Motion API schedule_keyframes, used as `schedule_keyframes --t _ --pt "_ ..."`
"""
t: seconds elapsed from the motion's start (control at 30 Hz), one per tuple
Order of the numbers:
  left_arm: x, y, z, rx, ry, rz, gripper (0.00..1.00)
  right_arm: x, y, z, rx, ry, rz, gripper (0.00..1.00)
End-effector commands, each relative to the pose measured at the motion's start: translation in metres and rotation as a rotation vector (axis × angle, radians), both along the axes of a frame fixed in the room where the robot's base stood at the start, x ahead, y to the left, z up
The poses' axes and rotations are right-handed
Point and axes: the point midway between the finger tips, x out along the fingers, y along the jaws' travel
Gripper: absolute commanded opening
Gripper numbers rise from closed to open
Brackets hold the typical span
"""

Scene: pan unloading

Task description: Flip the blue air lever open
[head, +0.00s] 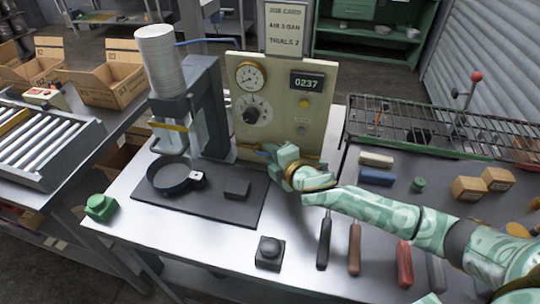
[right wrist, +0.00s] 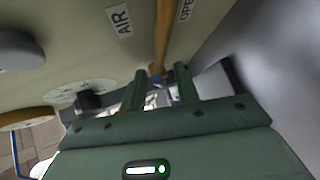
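The blue air lever (right wrist: 157,79) shows only as a small blue piece on a brass pipe (right wrist: 164,35), between the AIR label (right wrist: 119,19) and a partly cut-off OPEN label (right wrist: 186,8). My right gripper (right wrist: 160,85) is open, its two green fingers apart on either side of the blue piece. I cannot tell whether they touch it. In the head view my right gripper (head: 271,152) is at the lower front of the beige panel (head: 285,100), and a bit of blue shows by its fingertips. The gripper hides most of the lever there. My left gripper is not in view.
Left of the panel stands a grey press (head: 203,105) with a small black pan (head: 172,177) on a dark mat (head: 215,208). Several handled tools lie at the front right, near a black button box (head: 269,251). A wire rack (head: 440,128) stands at the right.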

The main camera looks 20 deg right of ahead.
Motion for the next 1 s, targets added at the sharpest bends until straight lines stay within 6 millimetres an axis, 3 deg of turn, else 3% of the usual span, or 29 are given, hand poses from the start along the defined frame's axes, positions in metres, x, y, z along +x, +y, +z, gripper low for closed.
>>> schedule_keyframes --t 0.33,0.47,0.67,0.83,1.0 --pt "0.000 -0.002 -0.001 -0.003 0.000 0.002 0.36 0.005 0.001 -0.001 0.000 0.000 0.000 0.31" --pt "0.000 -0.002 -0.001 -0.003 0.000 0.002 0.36 0.005 0.001 -0.001 0.000 0.000 0.000 0.00" --pt "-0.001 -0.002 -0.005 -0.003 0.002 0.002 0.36 0.005 0.001 -0.004 0.010 -0.005 0.000 0.00" --pt "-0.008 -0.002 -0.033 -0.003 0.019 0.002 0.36 0.004 0.002 -0.018 0.109 -0.065 0.000 0.00" --pt "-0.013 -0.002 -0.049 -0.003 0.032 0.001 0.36 0.005 0.001 -0.017 0.187 -0.121 0.000 0.00"
